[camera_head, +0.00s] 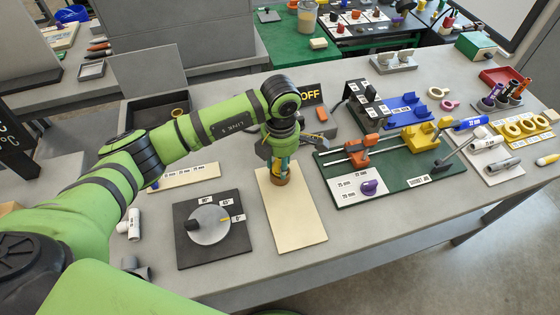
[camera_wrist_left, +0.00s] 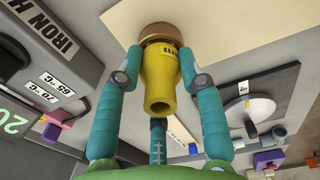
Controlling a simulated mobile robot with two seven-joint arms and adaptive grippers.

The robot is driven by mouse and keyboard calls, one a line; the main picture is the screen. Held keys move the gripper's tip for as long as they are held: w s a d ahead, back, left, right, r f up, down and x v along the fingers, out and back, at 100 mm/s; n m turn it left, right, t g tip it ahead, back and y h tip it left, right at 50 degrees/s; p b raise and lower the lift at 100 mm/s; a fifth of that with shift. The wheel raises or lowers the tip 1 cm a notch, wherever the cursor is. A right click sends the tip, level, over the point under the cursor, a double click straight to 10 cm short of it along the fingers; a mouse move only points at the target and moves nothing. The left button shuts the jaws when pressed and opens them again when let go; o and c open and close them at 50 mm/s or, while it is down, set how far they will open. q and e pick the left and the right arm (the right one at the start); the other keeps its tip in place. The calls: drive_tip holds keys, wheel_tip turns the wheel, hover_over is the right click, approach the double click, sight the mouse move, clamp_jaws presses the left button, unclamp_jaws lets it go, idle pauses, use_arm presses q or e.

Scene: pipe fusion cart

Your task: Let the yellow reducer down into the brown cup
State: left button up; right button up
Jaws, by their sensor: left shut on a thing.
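The yellow reducer (camera_wrist_left: 160,82) is between the two teal fingers of my left gripper (camera_wrist_left: 161,62), which is shut on it. In the head view my left gripper (camera_head: 280,160) points down over the cream board. The brown cup (camera_wrist_left: 160,34) is at the reducer's far end in the left wrist view. In the head view the brown cup (camera_head: 281,182) shows just below the fingers, on the cream board (camera_head: 296,220). The reducer is in line with the cup, its end at the rim. I cannot tell how deep it sits. My right gripper is not in view.
A dark plate with a grey dial (camera_head: 208,225) lies left of the board. A green base (camera_head: 400,183) with orange and yellow clamps stands to the right. A black box with an OFF label (camera_head: 309,95) is behind.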

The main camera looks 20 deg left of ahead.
use_arm(q)
drive_tip(key=shift+f+b, duration=0.4)
drive_tip(key=shift+f, duration=0.1)
drive_tip(key=o, duration=1.1)
drive_tip(key=shift+c, duration=0.2)
